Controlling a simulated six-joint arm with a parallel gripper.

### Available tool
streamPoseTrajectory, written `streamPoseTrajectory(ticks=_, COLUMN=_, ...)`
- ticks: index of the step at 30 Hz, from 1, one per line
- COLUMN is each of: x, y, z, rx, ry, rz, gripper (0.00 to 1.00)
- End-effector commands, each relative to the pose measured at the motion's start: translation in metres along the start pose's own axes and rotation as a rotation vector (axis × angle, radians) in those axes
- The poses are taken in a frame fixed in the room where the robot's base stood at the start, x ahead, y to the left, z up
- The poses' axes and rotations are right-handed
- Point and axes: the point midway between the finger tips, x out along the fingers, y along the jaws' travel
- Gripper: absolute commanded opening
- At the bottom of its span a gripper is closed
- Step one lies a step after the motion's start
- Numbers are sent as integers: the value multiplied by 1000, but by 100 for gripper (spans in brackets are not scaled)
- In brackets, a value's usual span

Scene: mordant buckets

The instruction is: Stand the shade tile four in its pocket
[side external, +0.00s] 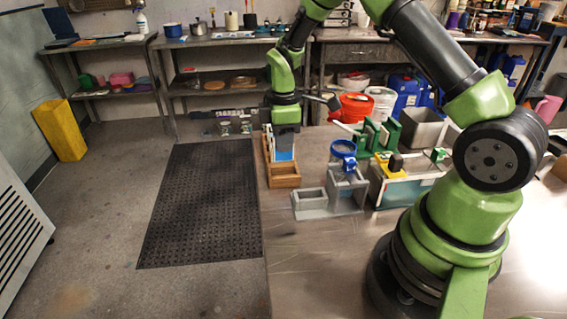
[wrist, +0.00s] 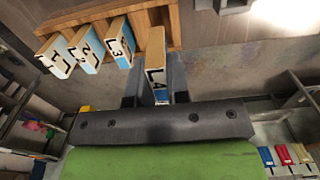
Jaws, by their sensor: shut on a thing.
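The shade tile four (wrist: 155,68), a thin tile with a wooden-coloured edge marked 4 and a blue face, is between the two fingers of my gripper (wrist: 155,88). The wooden rack (wrist: 172,22) is just beyond it in the wrist view; tiles one (wrist: 56,56), two (wrist: 86,52) and three (wrist: 120,42) stand in a row to the left of tile four. In the side view my gripper (side external: 285,128) points down over the wooden rack (side external: 284,181), and blue and white tile faces (side external: 284,154) show below it. I cannot tell whether tile four's lower end is inside a pocket.
Red (side external: 352,107) and white buckets stand behind. The front of the metal table (side external: 320,255) is clear.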

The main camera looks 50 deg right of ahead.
Motion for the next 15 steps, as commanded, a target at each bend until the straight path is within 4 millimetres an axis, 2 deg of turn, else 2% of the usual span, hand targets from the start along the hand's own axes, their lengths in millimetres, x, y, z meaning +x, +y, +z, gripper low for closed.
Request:
streamPoseTrajectory(ticks=10, x=46, y=-1, z=0, rx=0, ry=-2, rz=-2, gripper=0)
streamPoseTrajectory(ticks=15, x=53, y=0, z=0, rx=0, ry=0, rz=2, gripper=0)
